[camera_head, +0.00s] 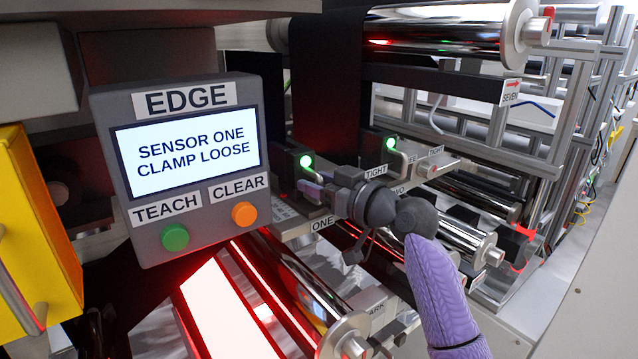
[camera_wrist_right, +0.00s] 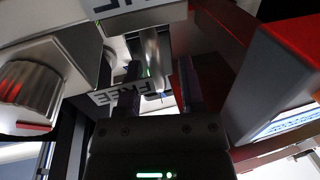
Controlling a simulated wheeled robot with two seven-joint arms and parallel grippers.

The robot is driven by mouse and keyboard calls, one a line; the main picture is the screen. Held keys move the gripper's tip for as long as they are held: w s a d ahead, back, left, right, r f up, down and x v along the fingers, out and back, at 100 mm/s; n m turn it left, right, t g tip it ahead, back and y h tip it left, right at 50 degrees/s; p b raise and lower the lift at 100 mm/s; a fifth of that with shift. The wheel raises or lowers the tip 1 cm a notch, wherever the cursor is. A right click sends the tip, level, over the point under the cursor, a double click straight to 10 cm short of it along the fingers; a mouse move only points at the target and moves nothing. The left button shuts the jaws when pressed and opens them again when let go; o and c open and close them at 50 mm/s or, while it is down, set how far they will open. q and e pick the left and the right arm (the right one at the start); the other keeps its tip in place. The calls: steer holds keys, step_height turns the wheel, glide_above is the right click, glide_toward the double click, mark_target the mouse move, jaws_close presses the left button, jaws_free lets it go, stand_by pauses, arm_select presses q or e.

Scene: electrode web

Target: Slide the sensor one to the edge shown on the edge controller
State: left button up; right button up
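The edge controller (camera_head: 182,168) in the head view has a lit screen reading "SENSOR ONE CLAMP LOOSE". Below the screen are a green TEACH button (camera_head: 175,237) and an orange CLEAR button (camera_head: 244,214). Sensor one (camera_head: 303,162), a dark head with a green light, stands at the edge of the dark web, above the ONE label (camera_head: 322,225). My right gripper (camera_head: 326,196) reaches in beside sensor one; its wrist hides part of the mount. In the right wrist view its two fingers (camera_wrist_right: 160,92) are apart, with a FREE label beyond them. My left gripper is out of view.
A second sensor (camera_head: 388,145) with a green light stands farther right, with a TIGHT label (camera_head: 436,151) near it. The dark web (camera_head: 330,80) hangs behind. Shiny rollers (camera_head: 300,275) lie below. A yellow box (camera_head: 38,230) is at far left.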

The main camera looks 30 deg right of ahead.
steer(key=shift+d, duration=0.1)
steer(key=shift+s+d+f+b, duration=0.1)
steer(key=shift+s+b, duration=0.2)
steer(key=shift+s, duration=0.1)
steer(key=b+v, duration=0.3)
steer(key=v, duration=0.6)
steer(key=shift+b, duration=0.4)
steer(key=shift+s, duration=0.1)
